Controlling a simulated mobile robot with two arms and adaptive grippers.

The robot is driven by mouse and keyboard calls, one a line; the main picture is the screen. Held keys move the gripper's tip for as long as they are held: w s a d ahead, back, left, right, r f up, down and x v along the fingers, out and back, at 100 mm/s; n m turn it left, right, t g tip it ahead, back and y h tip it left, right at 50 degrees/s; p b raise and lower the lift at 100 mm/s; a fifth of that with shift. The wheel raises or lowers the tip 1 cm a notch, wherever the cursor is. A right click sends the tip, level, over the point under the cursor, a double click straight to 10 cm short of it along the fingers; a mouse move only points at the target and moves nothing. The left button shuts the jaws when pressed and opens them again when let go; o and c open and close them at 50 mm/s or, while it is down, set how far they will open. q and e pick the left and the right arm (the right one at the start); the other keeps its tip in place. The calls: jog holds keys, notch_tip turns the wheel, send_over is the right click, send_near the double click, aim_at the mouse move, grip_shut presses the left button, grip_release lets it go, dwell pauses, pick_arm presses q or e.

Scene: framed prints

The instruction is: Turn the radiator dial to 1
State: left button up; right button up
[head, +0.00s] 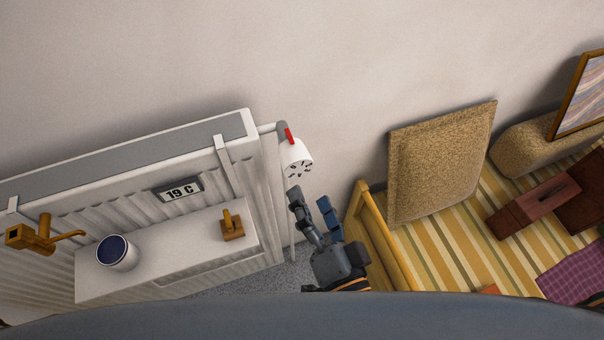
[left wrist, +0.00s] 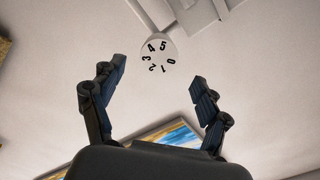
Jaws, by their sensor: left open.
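The radiator dial (head: 299,161) is a white round knob with dark numerals on its face, at the radiator's right end. A red marker (head: 289,135) sits at its neck. In the left wrist view the dial (left wrist: 158,52) shows numerals 0 to 5 around its face; the red marker does not show there. The 5 and 4 lie toward the pipe side; I cannot tell which numeral meets the marker. My left gripper (head: 311,199) is open and empty just below the dial, apart from it. In the left wrist view its spread fingers (left wrist: 158,78) lie either side of the dial. My right gripper is not in view.
The white radiator (head: 180,155) carries a 19 C display (head: 179,189). A shelf (head: 190,254) before it holds a blue-topped cup (head: 117,253) and a wooden object (head: 231,226). A yellow wooden rail (head: 383,243) and a tan panel (head: 440,160) stand right of my gripper.

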pick_arm(q)
jog(key=shift+v, duration=1.5)
jog(key=shift+w, duration=0.1)
notch_tip(320, 180, down, 20)
jog(key=w+m+g+h, duration=0.2)
jog(key=m+g+h, duration=0.1)
jog(key=m+g, duration=0.15)
jog(key=s+a+f+g, duration=0.2)
jog(key=a+f, duration=0.1)
jog(key=f, duration=0.6)
jog(key=s+a+f+g, duration=0.2)
jog(key=a+f+g, duration=0.1)
jog(key=f, duration=0.6)
jog(key=s+a+f+n+g+h, duration=0.1)
jog(key=s+a+f+n+g, duration=0.2)
jog(key=s+a+f, duration=0.6)
jog(key=s+a+f+n+g+h+b, duration=0.1)
jog(key=s+a+f+n+g, duration=0.2)
jog(key=s+a+f+n, duration=0.3)
jog(key=s+a+f, duration=0.4)
jog(key=a+f, duration=0.1)
jog(key=a, duration=0.1)
jog(key=shift+f+g+h, duration=0.3)
jog(key=shift+f+g, duration=0.05)
jog(key=shift+s+a, duration=0.1)
